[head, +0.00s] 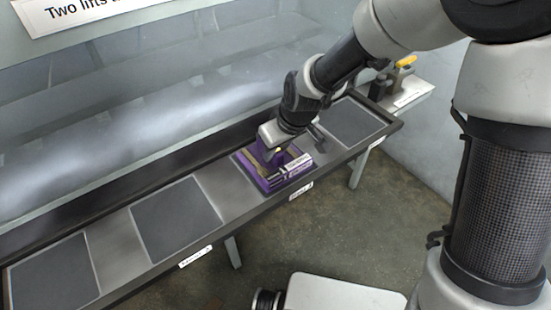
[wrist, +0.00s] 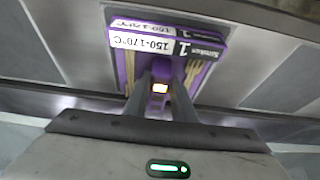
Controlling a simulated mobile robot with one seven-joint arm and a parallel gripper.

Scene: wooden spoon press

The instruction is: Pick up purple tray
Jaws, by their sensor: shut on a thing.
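The purple tray (head: 272,184) sits on the long metal bench, over the third dark square counted from the left. It holds light wooden sticks and carries white labels; the wrist view shows the tray (wrist: 121,75) with "150-170°C" printed on a label. My gripper (head: 276,150) points down onto the tray's middle. In the wrist view my gripper (wrist: 160,88) has its fingers closed around a purple upright part of the tray. The tray's underside is hidden, so I cannot tell whether it is clear of the bench.
The bench (head: 112,242) has empty dark squares left (head: 176,217) and right (head: 350,122) of the tray. A glass wall runs along its back. A small shelf (head: 410,92) with a yellow-handled item (head: 404,62) stands beyond the right end.

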